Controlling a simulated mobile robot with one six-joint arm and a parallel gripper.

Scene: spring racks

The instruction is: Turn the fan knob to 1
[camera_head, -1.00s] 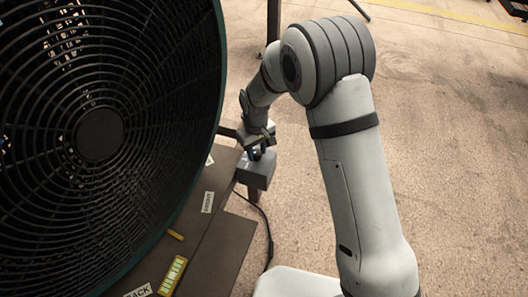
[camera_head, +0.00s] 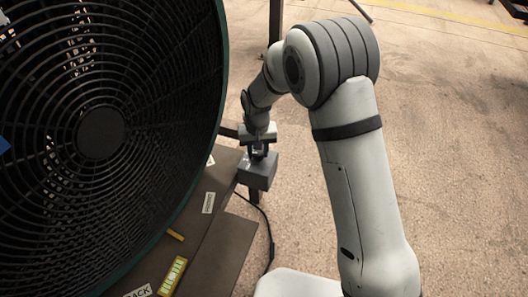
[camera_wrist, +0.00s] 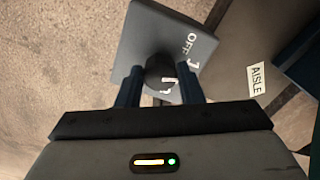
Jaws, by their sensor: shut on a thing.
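The fan (camera_head: 100,133) is large and round, with a black grille and a dark green rim, on the left of the head view. Its grey control box (camera_head: 257,172) sits at the edge of the brown board beside it. In the wrist view the box (camera_wrist: 150,35) bears white marks: "OFF", "1" and another numeral partly hidden. My gripper (camera_head: 260,149) is over the box. In the wrist view its two blue fingers (camera_wrist: 160,82) are shut on the dark knob (camera_wrist: 158,66), one on each side.
A brown board (camera_head: 218,235) lies under the fan, with white labels (camera_head: 208,202) and a yellow strip (camera_head: 172,276). A dark cable (camera_head: 268,235) hangs from the box. Open floor (camera_head: 445,150) lies to the right.

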